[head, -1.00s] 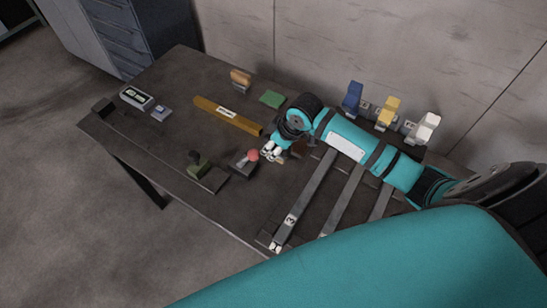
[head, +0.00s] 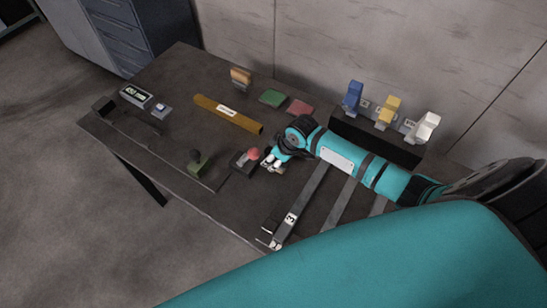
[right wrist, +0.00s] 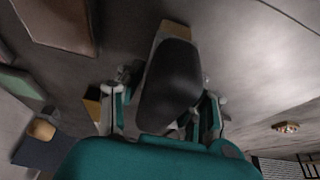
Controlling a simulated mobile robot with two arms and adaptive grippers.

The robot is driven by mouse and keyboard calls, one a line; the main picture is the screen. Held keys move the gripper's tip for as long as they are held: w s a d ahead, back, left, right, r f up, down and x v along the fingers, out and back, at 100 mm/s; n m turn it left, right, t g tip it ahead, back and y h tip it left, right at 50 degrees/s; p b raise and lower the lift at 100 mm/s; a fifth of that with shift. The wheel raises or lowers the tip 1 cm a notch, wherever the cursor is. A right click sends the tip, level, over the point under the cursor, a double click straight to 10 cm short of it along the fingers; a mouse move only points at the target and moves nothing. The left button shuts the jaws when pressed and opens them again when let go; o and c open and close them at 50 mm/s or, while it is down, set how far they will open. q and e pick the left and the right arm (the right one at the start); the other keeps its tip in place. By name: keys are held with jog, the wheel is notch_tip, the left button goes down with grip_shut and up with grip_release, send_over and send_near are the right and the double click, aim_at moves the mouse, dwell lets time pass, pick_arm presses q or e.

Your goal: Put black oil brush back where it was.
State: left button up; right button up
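The black oil brush (right wrist: 170,80) shows in the right wrist view as a dark rounded body with a tan far end. It lies between the fingers of my right gripper (right wrist: 163,112), which is shut on it. In the head view my right gripper (head: 273,165) is low over the table, just right of the red-knobbed device. The brush is hard to make out there. Blue (head: 352,97), yellow (head: 387,110) and white (head: 424,126) brushes stand in a row on a black holder (head: 376,138) by the wall. My left gripper is not in view.
A yellow bar (head: 228,114), green block (head: 272,97), red block (head: 300,107) and orange-topped piece (head: 240,77) lie on the table (head: 180,75). A red-knobbed device (head: 250,157) and green-based device (head: 198,163) stand near the front. Grey rails (head: 303,203) run beneath my arm.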

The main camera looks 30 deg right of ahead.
jog(key=o, duration=0.3)
jog(key=b+v, duration=0.1)
jog(key=v, duration=1.1)
jog(key=shift+w+r, duration=0.1)
jog(key=shift+r, duration=0.1)
